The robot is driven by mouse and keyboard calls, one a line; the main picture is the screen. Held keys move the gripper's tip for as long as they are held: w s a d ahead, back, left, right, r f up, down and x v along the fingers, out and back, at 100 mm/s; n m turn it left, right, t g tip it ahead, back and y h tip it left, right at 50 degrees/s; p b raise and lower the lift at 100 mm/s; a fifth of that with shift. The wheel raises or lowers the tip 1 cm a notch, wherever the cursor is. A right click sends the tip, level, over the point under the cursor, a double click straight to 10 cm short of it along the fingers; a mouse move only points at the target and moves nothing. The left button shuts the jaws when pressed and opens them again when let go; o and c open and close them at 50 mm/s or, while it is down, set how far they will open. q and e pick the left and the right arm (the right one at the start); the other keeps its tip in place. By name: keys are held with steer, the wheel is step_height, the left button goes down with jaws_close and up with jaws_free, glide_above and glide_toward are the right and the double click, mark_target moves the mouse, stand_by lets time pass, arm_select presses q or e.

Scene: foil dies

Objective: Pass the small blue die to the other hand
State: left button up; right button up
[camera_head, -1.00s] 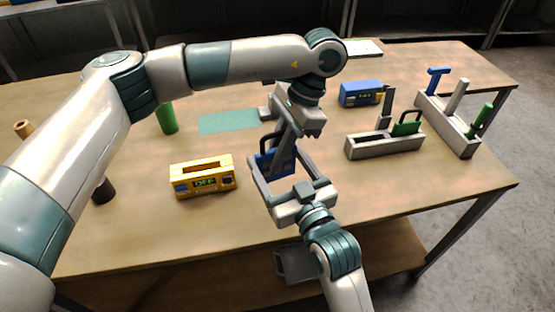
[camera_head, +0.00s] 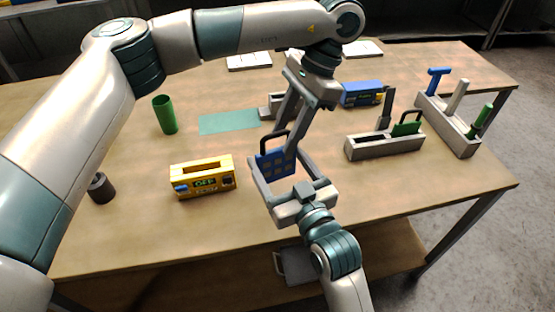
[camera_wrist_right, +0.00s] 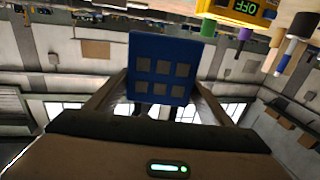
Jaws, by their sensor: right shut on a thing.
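The small blue die (camera_head: 275,164) is an upright blue plate with grey squares on its face and a dark loop handle on top. My right gripper (camera_head: 276,171) comes from the table's front and is shut on the die by its side edges, above the table. In the right wrist view the die (camera_wrist_right: 163,68) sits between both fingers (camera_wrist_right: 160,97). My left gripper (camera_head: 286,138) reaches down from above, its fingers apart. One fingertip is close to the die's right upper side; I cannot tell whether it touches.
A yellow machine (camera_head: 203,178) stands left of the die, a green cup (camera_head: 165,115) and teal mat (camera_head: 229,122) behind it. A blue machine (camera_head: 361,93), a grey tray (camera_head: 384,146) and a grey tool rack (camera_head: 449,124) stand right.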

arm_select(q)
steer(key=v, duration=0.5)
steer(key=shift+d+r, duration=0.15)
steer(key=shift+r, duration=0.25)
steer(key=shift+f, duration=0.1)
